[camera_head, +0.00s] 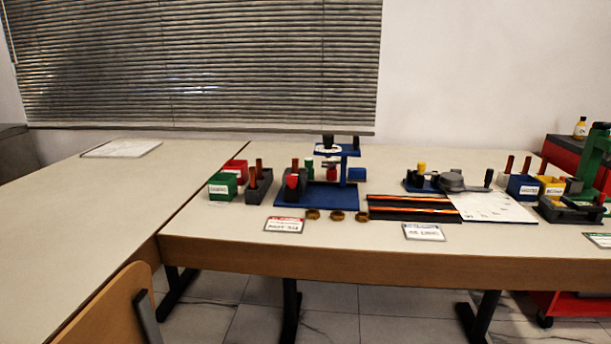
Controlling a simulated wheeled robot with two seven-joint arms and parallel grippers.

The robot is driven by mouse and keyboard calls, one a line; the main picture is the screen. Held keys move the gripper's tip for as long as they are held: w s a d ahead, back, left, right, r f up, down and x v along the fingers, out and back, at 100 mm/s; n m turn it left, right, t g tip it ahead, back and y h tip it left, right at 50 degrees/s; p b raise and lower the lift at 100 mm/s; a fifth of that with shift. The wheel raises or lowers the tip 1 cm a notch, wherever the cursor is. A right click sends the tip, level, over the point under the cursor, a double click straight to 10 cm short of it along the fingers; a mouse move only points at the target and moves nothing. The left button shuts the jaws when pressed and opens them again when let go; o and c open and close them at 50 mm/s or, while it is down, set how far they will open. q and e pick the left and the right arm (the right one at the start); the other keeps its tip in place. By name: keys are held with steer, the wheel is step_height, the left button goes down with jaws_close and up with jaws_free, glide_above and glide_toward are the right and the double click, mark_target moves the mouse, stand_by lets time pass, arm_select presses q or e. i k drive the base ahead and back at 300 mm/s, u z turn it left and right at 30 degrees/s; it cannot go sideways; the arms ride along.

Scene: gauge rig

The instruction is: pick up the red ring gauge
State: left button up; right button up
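I cannot clearly make out a red ring gauge at this distance. Several small brownish-gold rings (337,216) lie in a row near the table's front edge, before the blue rig base. A small red piece (292,181) sits on a dark block at the left of that base. Another red piece (331,172) shows under the top of the blue gauge rig (344,170). Neither of my grippers is in view.
Green bin (222,187) and dark holder (255,188) stand left of the rig. Striped dark strips (412,208), a white sheet (492,207) and a second fixture (450,180) lie to the right. The left table (90,210) is mostly clear. A chair (112,308) stands in front.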

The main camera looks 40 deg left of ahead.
mark_target(331, 173)
steer(key=u, duration=0.95)
steer(key=i, duration=1)
